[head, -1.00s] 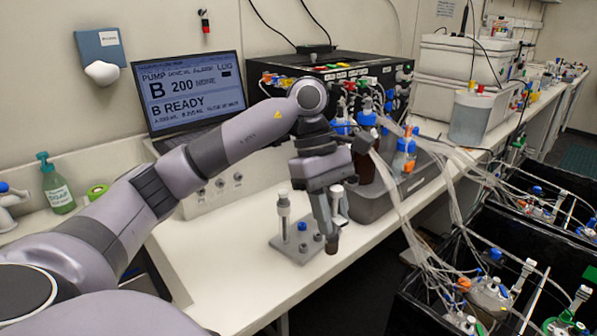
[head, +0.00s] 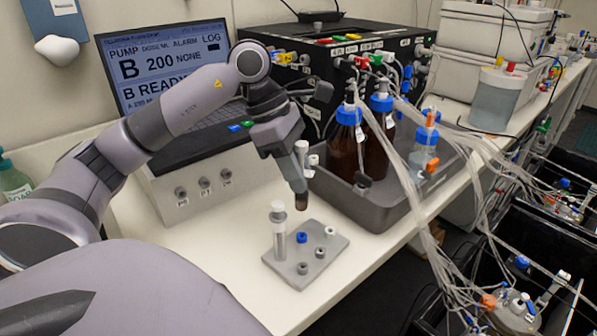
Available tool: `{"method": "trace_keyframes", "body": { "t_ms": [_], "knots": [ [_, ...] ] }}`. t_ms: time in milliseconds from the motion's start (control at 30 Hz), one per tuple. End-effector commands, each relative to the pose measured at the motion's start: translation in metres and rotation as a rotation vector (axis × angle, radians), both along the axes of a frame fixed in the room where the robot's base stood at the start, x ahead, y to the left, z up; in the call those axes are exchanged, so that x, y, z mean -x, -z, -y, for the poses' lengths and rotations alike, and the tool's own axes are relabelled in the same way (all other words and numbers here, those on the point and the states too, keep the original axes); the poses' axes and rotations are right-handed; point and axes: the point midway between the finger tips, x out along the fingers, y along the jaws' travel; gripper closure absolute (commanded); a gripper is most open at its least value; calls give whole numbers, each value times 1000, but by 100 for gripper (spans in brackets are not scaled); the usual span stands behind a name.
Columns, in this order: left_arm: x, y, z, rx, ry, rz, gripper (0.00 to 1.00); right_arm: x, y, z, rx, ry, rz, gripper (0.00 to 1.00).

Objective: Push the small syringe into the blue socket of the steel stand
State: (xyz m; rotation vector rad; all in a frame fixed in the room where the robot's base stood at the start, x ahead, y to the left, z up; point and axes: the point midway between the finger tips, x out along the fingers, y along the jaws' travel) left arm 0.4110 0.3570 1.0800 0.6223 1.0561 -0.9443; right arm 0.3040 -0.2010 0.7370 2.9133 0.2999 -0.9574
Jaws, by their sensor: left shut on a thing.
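The steel stand (head: 284,279) is a small grey plate on the white bench, with a larger white syringe (head: 279,228) upright at its left. Its blue socket (head: 301,237) shows uncovered near the middle. My left gripper (head: 300,203) points down, slightly tilted, and its tips show just above and behind the blue socket in the picture. It is shut on the small syringe (head: 302,147), whose white top shows beside the fingers; the fingers hide its lower part. I cannot tell the gap between its tip and the socket. My right gripper is out of view.
A white socket (head: 330,231) and two grey sockets sit on the same plate. A grey tray (head: 376,214) with brown bottles stands close behind at the right, with loose tubes hanging over it. The bench front is clear.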

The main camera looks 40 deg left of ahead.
Motion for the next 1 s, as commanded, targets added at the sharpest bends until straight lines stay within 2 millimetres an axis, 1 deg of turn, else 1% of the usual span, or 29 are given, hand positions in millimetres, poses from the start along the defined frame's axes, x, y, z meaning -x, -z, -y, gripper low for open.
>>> {"method": "trace_keyframes", "body": {
  "t_ms": [33,100,367,567,867,1000],
  "knots": [
    [1,8,0,-3,2,-2,100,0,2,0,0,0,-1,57],
    [2,14,0,-4,3,1,100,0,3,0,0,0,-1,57],
    [2,22,0,-5,5,2,100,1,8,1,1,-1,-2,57],
    [2,35,0,-3,5,2,100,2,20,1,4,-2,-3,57],
    [2,59,0,-3,5,2,100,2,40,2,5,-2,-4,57],
    [2,56,0,-4,6,3,100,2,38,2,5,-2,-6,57]
  ]
}}
